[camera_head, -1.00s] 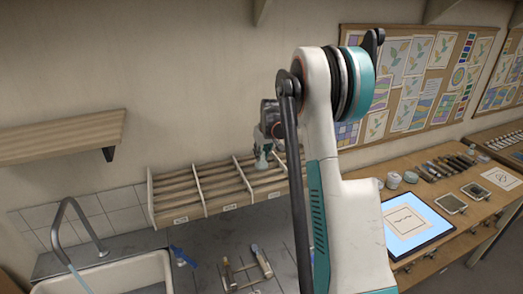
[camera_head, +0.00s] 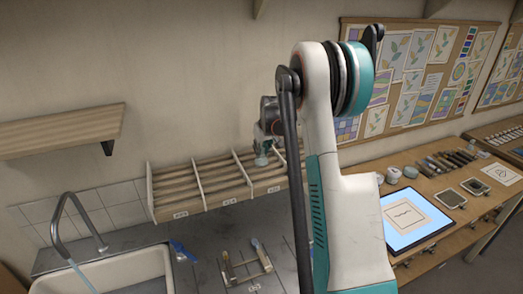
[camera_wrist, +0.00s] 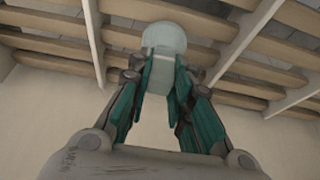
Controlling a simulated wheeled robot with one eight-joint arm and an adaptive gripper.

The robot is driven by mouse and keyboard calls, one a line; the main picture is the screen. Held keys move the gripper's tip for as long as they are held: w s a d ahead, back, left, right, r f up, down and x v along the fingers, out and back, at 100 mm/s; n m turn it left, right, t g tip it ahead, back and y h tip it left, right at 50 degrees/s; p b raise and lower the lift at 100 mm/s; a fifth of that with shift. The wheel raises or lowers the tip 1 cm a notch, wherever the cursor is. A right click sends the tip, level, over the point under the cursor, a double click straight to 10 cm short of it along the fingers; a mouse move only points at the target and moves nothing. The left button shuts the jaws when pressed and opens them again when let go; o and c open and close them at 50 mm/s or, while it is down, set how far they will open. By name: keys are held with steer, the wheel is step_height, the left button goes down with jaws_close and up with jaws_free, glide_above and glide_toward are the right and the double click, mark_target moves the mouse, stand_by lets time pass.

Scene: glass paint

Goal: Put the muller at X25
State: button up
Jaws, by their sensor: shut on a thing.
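The muller is a pale, translucent glass piece with a rounded wide end. It shows in the wrist view (camera_wrist: 163,38) and small in the head view (camera_head: 261,160). My gripper (camera_head: 264,146) is shut on its narrower part; the wrist view shows both fingers (camera_wrist: 158,78) on either side of it. The muller appears in front of or over the slatted rack (camera_head: 203,184), at its third bay from the left. I cannot tell whether it touches the slats. The rack's front labels are too small to read, so I cannot tell which bay is X25.
White dividers part the rack's bays. A sink (camera_head: 115,275) with a tap (camera_head: 62,215) is at left. Brushes or tools lie on a stand (camera_head: 247,265) on the counter below the rack. A lit panel (camera_head: 408,222) lies on the right bench. My arm hides the rack's right end.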

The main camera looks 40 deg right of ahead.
steer(key=shift+f+b, duration=0.35)
steer(key=shift+f, duration=0.1)
stand_by(0.3)
steer(key=shift+r, duration=0.15)
stand_by(0.7)
steer(key=o, duration=1)
steer(key=shift+o, duration=0.7)
steer(key=o, duration=0.5)
steer(key=shift+r+p, duration=1.45)
steer(key=shift+r, duration=2.6)
